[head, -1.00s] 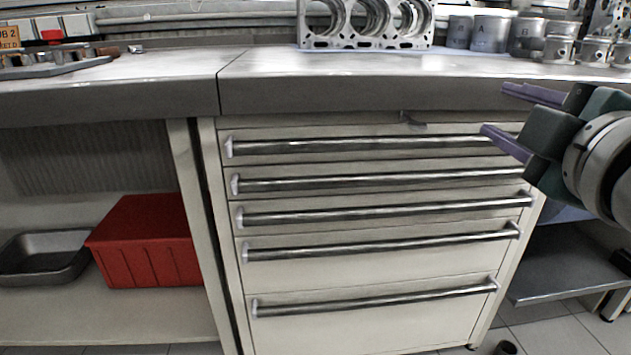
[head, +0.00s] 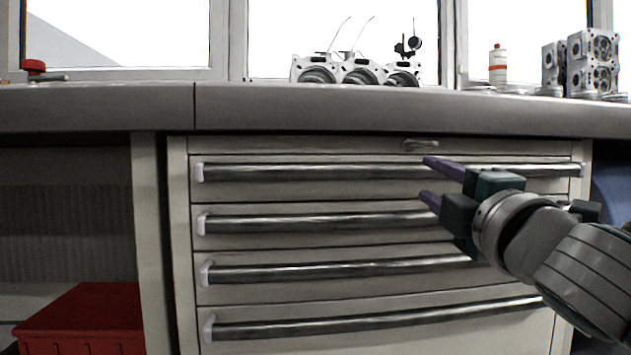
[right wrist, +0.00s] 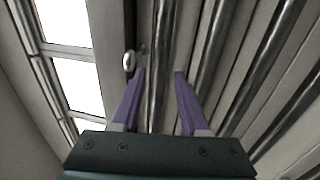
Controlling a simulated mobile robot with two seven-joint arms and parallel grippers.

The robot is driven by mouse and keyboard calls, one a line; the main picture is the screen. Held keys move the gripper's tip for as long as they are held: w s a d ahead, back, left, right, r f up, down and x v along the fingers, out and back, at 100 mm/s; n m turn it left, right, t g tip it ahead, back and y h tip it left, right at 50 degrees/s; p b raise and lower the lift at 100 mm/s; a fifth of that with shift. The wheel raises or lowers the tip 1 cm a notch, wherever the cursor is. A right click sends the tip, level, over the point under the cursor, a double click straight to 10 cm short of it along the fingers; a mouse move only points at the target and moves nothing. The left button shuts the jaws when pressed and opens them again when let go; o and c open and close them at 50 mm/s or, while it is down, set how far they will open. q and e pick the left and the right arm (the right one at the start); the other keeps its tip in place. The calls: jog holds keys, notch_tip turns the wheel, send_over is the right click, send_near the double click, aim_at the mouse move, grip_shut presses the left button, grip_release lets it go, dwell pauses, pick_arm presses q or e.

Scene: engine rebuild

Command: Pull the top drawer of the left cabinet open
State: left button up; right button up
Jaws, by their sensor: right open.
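The cabinet (head: 180,190) under the bench has a pale front with several stacked drawers, each with a long metal bar handle. The top drawer (head: 300,190) looks shut, its front flush with the others. Its bar handle (head: 320,172) runs nearly the full width. My right gripper (head: 428,178) is open and empty in front of the right half of this drawer, one finger above and one below the handle's line. In the right wrist view the top handle (right wrist: 160,50) passes between the two fingertips (right wrist: 159,73). I cannot tell whether they reach around it. My left gripper is not in view.
The bench top edge (head: 300,108) overhangs just above the drawers. A small lock (head: 422,145) sits above the top drawer. A red bin (head: 80,320) stands lower left. An engine block (head: 355,70) and cylinder parts (head: 592,62) stand on the bench.

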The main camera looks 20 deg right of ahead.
aim_at(417, 172)
jog(key=shift+b+x, duration=0.55)
jog(key=shift+x, duration=1.95)
jog(key=shift+s, duration=0.1)
grip_shut()
